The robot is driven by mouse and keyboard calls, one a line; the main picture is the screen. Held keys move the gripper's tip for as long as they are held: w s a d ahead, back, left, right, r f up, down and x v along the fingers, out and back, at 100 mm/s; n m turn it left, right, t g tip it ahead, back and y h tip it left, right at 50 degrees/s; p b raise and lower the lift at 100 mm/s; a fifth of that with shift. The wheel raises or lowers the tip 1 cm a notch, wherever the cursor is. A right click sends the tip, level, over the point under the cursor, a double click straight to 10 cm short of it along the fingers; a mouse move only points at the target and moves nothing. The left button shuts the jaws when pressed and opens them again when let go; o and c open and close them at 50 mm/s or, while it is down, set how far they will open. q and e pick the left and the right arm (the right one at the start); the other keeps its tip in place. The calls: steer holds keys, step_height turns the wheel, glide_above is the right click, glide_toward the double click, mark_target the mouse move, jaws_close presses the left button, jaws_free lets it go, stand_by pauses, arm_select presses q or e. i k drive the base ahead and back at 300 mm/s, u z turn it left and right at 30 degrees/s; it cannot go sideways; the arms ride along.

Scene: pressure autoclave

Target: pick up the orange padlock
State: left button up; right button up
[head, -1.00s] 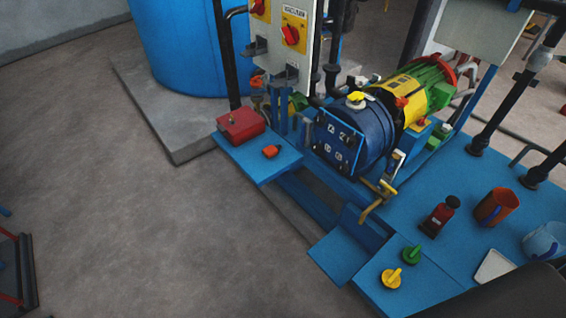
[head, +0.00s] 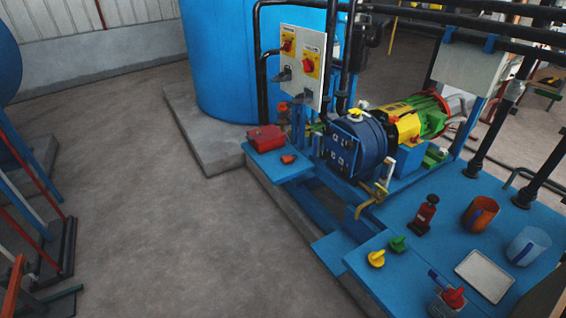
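The orange padlock (head: 289,159) appears as a small orange-red piece lying on a blue shelf (head: 290,174) at the near side of the pump skid. It lies just to the right of a red box (head: 265,138), apart from it. Its fine shape is too small to make out. Neither of my grippers shows in the head view, and nothing is seen touching the padlock.
A blue pump (head: 357,145) and a switch panel (head: 302,65) stand behind the shelf.

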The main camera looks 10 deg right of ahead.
mark_target(288, 159)
steer(key=u, duration=0.7)
steer(key=i, duration=1.1)
steer(key=u, duration=0.65)
steer(key=i, duration=1.3)
steer(key=z, duration=0.95)
steer(key=i, duration=0.85)
steer(key=z, duration=1.05)
